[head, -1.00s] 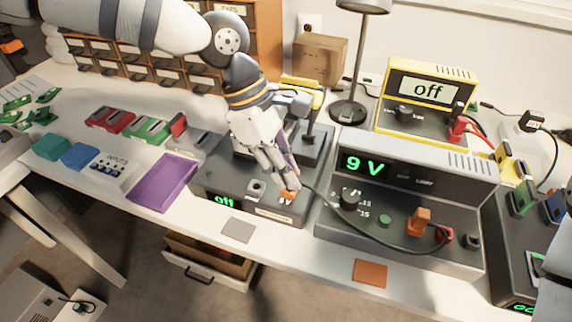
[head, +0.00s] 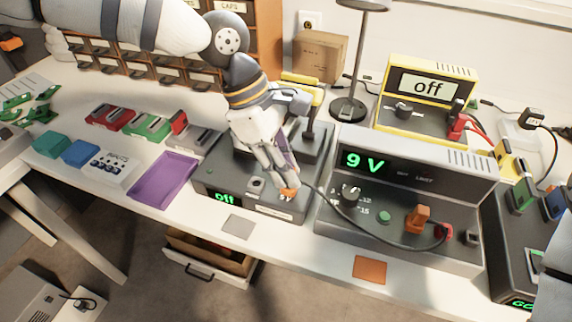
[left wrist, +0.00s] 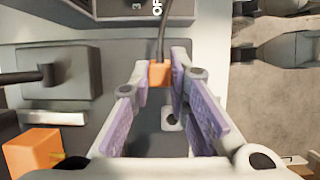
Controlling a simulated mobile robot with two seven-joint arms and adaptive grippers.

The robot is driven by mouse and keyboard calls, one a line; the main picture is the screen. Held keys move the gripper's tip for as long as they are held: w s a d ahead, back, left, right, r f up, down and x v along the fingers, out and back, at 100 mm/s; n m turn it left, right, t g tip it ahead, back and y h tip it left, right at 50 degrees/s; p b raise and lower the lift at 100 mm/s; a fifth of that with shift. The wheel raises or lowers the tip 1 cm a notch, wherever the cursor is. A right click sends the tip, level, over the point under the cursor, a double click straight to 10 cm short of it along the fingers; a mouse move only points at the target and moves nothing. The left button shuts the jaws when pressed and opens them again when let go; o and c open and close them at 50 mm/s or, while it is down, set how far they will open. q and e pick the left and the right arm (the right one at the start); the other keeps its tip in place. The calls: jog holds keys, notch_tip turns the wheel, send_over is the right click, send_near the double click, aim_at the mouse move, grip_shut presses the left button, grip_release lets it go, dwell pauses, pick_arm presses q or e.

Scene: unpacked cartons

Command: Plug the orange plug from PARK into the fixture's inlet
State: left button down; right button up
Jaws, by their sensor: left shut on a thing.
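My left gripper (head: 284,184) is over the front right of the dark fixture (head: 212,181), its fingers pointing down. Its purple-padded fingers are shut on the orange plug, whose orange body shows at the fingertips (head: 291,191) and between the pads in the left wrist view (left wrist: 160,73). A black cable runs from the plug across to the 9 V supply (head: 470,195). The fixture's display reads "off". The fingers cover the spot under the plug, so I cannot tell whether it sits in the inlet. My right gripper is out of view.
A dark upright lever (head: 309,125) stands behind my gripper. Another orange plug (head: 418,217) is on the supply's front. A purple tray (head: 163,182) lies left of the fixture. Grey (head: 237,226) and orange (head: 369,267) pads lie at the front edge. An orange block (left wrist: 33,152) is near my fingers.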

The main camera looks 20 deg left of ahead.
pick_arm(q)
jog(key=shift+f, duration=0.25)
jog(key=c, duration=1.5)
grip_release()
jog(key=shift+o, duration=0.2)
jog(key=v, duration=1.2)
